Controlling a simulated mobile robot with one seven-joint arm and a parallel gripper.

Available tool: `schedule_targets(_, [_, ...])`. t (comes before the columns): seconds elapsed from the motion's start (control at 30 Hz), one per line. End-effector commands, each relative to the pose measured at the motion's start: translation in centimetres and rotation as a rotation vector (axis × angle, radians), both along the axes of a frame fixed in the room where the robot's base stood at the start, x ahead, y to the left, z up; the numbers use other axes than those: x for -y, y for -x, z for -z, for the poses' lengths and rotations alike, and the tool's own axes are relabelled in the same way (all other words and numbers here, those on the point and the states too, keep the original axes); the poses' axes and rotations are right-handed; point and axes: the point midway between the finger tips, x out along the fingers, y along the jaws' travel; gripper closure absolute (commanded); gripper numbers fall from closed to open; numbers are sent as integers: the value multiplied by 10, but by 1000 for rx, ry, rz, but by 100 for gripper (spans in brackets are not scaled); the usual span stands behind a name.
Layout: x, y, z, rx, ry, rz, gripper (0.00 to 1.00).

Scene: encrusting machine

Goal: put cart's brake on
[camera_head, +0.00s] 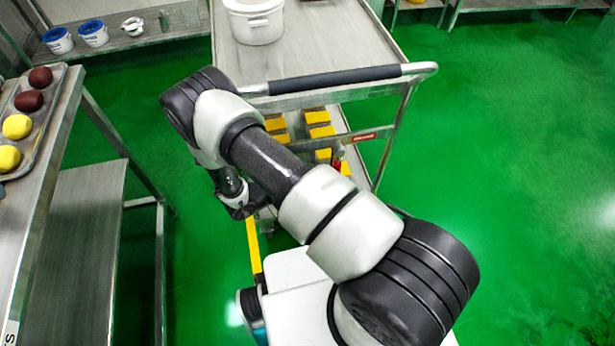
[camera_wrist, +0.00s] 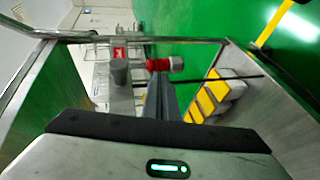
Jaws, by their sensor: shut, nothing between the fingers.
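The steel cart (camera_head: 330,45) stands ahead of me, with a dark-gripped push handle (camera_head: 335,79) at its near end. In the wrist view, a red piece with a grey round end (camera_wrist: 160,65) sits just beyond my fingertips; it looks like the brake control, but I cannot tell its setting. A small red part (camera_head: 337,164) also shows low on the cart in the head view. My gripper (camera_wrist: 160,92) is shut and empty, pointing at the cart's near end below the handle. No contact with the red piece is clear. In the head view my arm hides most of the gripper.
A white tub (camera_head: 254,20) stands on the cart top. Yellow-topped blocks (camera_head: 318,117) lie on its lower shelf. A steel table (camera_head: 45,165) with a tray of red and yellow balls stands at left. Green floor is clear to the right.

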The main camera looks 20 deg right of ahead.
Motion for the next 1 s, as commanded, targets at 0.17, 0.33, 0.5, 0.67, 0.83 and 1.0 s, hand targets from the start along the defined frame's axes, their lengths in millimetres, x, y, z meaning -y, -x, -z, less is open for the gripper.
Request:
schedule_targets(0.17, [9, 0, 12, -2, 80, 2, 100])
schedule_targets(0.33, [16, 0, 15, -1, 77, 2, 100])
schedule_targets(0.5, [20, 1, 17, -2, 77, 1, 100])
schedule_targets(0.67, [22, 1, 18, -2, 76, 0, 100])
schedule_targets(0.83, [24, 1, 18, -2, 76, 1, 100])
schedule_targets(1.0, [24, 1, 18, -3, 76, 2, 100])
